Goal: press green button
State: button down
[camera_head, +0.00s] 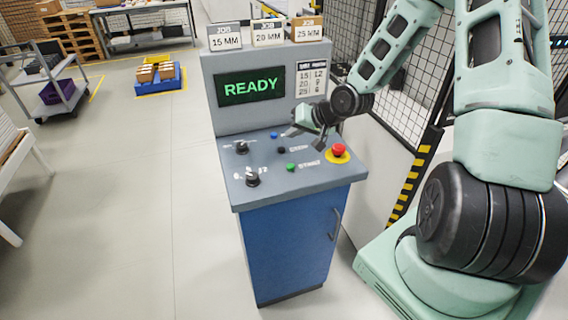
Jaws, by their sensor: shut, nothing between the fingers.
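The green button (291,167) is a small round knob on the sloped top of the control console (234,188), near its front middle. My gripper (290,132) is shut and empty. It hangs over the back right part of the panel, above and behind the green button and apart from it in the picture. Its exact height over the panel is hard to tell. My gripper partly hides the panel's back edge. The console's screen (250,88) reads READY in green letters.
A red mushroom button (339,149) on a yellow base sits right of the green button. A blue button (274,135), a black button (281,150) and two black knobs (253,179) share the panel. A mesh fence (410,70) stands at the right.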

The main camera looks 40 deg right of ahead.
jog(key=shift+f, duration=0.1)
jog(key=b, duration=0.7)
send_over(294, 167)
notch_tip(294, 167, down, 8)
jog(key=shift+a+r, duration=0.1)
jog(key=shift+r, duration=0.15)
jog(key=shift+f+b, duration=0.55)
jog(key=shift+f, duration=0.05)
dwell(1.2)
jog(key=shift+f, duration=0.4)
